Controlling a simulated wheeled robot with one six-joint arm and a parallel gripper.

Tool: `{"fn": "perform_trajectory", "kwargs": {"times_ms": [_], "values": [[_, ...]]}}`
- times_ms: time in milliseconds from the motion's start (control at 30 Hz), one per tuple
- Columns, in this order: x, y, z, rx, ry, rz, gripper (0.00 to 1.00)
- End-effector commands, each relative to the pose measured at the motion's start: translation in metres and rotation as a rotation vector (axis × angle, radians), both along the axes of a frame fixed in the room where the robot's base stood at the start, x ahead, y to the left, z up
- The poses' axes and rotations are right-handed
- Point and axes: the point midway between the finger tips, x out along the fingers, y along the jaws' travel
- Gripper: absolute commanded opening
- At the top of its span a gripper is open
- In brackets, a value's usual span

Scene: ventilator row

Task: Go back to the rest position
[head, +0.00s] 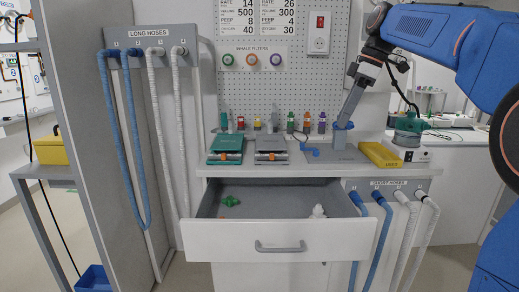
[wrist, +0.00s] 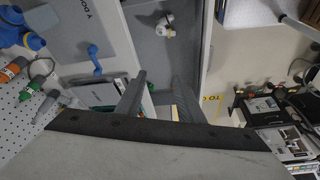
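My gripper (head: 350,104) hangs downward from my arm over the right part of the counter. In the wrist view its two fingers (wrist: 158,98) stand apart with nothing held between them. A blue fitting (head: 343,127) shows close to the fingertips in the head view; in the wrist view blue fittings lie off to the upper left, apart from the fingers. A grey pad (head: 335,157) lies on the counter, with a small blue piece (head: 310,150) at its left edge.
The drawer (head: 290,240) below is pulled out, holding a green piece (head: 231,201) and a white piece (head: 318,212). Two devices, green-topped (head: 227,144) and grey (head: 271,146), and a yellow tray (head: 380,154) stand on the counter. Hoses hang left and lower right.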

Motion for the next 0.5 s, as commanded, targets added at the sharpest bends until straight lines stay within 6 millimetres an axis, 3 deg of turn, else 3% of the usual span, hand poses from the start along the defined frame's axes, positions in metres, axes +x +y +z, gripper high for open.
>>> {"fn": "perform_trajectory", "kwargs": {"times_ms": [267,500], "values": [[-0.070,-0.005,-0.039,-0.035,0.016,-0.285,0.34],[-0.134,-0.014,-0.088,-0.055,0.014,-0.542,0.34]]}}
